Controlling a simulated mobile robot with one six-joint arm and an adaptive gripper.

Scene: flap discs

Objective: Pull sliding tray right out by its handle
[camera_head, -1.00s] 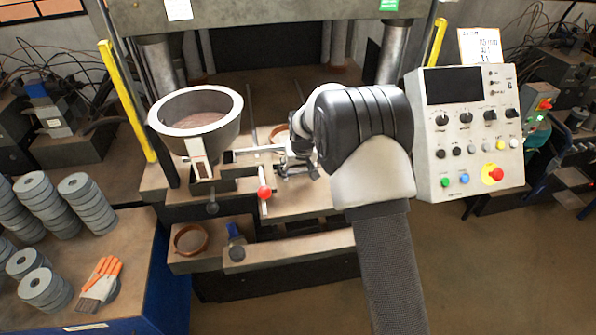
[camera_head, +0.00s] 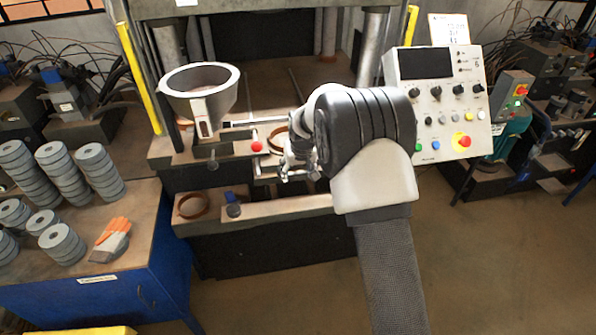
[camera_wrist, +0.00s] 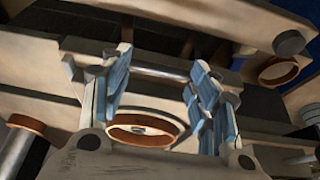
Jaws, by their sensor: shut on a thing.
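My gripper (camera_head: 296,170) is at the front of the press in the head view, partly hidden by my own arm. In the wrist view its blue-grey fingers (camera_wrist: 160,92) stand at both sides of a light metal handle bar (camera_wrist: 160,72), closed on it. The sliding tray right (camera_head: 264,172) juts out from the press table beside my gripper. A copper-coloured ring (camera_head: 275,141) shows just behind my gripper; a ring also shows between the fingers in the wrist view (camera_wrist: 145,130). The exact finger contact is hard to make out.
A grey hopper (camera_head: 201,90) stands left of my gripper, with a red knob (camera_head: 256,147) close by. A lower ledge (camera_head: 285,208) holds another ring (camera_head: 193,206). The control panel (camera_head: 438,105) is at right. Open floor lies in front.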

